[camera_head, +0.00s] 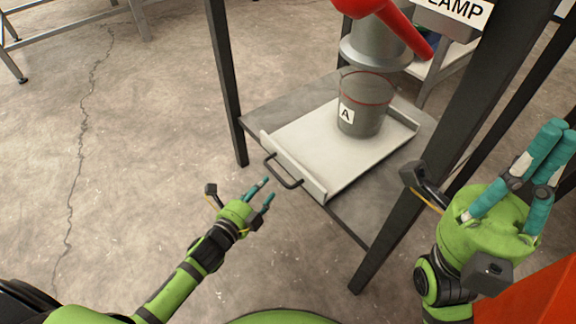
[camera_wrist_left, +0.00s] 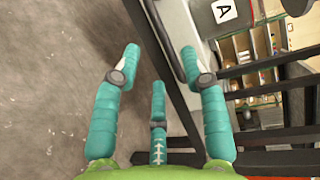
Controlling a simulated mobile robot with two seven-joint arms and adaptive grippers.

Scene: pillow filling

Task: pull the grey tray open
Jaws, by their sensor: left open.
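The grey tray (camera_head: 305,150) lies on a grey shelf between dark legs. A dark bar handle (camera_head: 284,178) sticks out from its front wall. A clear bucket (camera_head: 361,105) labelled A stands on the tray. My left gripper (camera_head: 264,190) is open and empty, just short of the handle and apart from it. In the left wrist view my left gripper's spread fingers (camera_wrist_left: 160,75) show, with the tray's edge beyond the right finger. My right gripper (camera_head: 545,150) is raised at the right, away from the tray, its fingers pointing up; I cannot tell how far they are apart.
Dark frame legs (camera_head: 225,85) stand at the left and right front of the shelf (camera_head: 262,112). A red lever (camera_head: 400,25) and a metal funnel hang above the bucket. The concrete floor (camera_head: 130,160) at the left is clear.

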